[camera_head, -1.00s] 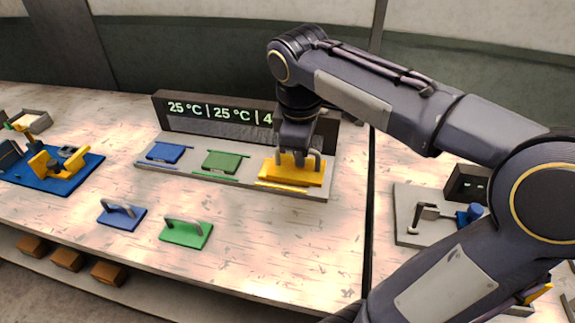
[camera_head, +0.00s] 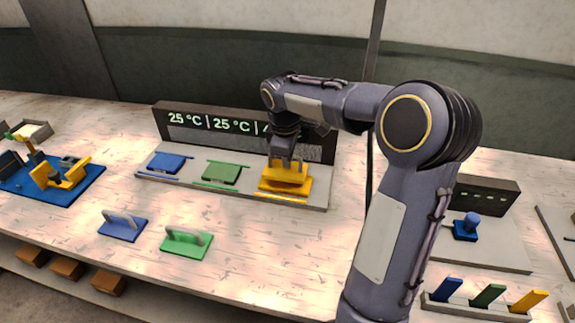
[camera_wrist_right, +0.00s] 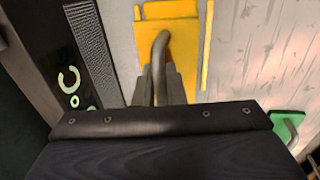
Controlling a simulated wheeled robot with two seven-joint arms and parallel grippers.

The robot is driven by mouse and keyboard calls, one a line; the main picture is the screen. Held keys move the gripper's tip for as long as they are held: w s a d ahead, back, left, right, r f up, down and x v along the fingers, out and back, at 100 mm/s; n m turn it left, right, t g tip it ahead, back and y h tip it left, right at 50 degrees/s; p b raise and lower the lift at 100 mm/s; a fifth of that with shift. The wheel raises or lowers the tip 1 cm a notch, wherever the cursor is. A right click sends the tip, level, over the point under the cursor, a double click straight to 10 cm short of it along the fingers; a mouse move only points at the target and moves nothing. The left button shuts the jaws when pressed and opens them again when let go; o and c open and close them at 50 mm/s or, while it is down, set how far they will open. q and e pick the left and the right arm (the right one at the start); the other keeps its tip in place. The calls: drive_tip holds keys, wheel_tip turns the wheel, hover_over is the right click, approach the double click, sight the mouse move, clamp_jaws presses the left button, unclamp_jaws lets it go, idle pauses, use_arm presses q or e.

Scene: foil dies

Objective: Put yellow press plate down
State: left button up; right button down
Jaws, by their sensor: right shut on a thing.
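The yellow press plate (camera_head: 289,182) is at the right end of the grey station, at the yellow place. My right gripper (camera_head: 287,157) is above it, pointing down and shut on its grey handle. In the right wrist view the handle (camera_wrist_right: 160,50) runs between the fingers (camera_wrist_right: 158,86), and the yellow plate (camera_wrist_right: 182,42) shows beneath. Yellow strips (camera_wrist_right: 207,45) lie along its sides. I cannot tell whether the plate fully rests on what is below it. My left gripper is not in view.
The station (camera_head: 150,176) also holds a blue die (camera_head: 167,163) and a green die (camera_head: 222,172), with a temperature display (camera_head: 200,122) behind. A blue plate (camera_head: 122,227) and a green plate (camera_head: 187,243), both with handles, lie in front. Table between them and my arm is clear.

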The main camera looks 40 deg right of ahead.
sight(285, 175)
drive_tip(key=shift+f, duration=1.55)
drive_tip(key=shift+f, duration=0.1)
drive_tip(key=c, duration=1.5)
unclamp_jaws()
drive_tip(key=shift+f, duration=0.1)
wheel_tip(285, 175, up, 12)
drive_tip(key=s+a, duration=0.1)
drive_tip(key=a, duration=0.1)
drive_tip(key=s+a+f+m+t+y, duration=0.2)
drive_tip(key=s+a+f+m, duration=0.2)
drive_tip(key=s+a, duration=0.4)
drive_tip(key=s+a+f+m+t+y, duration=0.2)
drive_tip(key=s+a, duration=0.6)
drive_tip(key=s, duration=0.6)
wheel_tip(285, 175, down, 2)
drive_tip(key=m+y, duration=0.1)
drive_tip(key=m, duration=0.2)
drive_tip(key=shift+a+f+y, duration=0.2)
drive_tip(key=shift+a+y, duration=0.1)
drive_tip(key=shift+a, duration=0.05)
drive_tip(key=shift+s, duration=0.1)
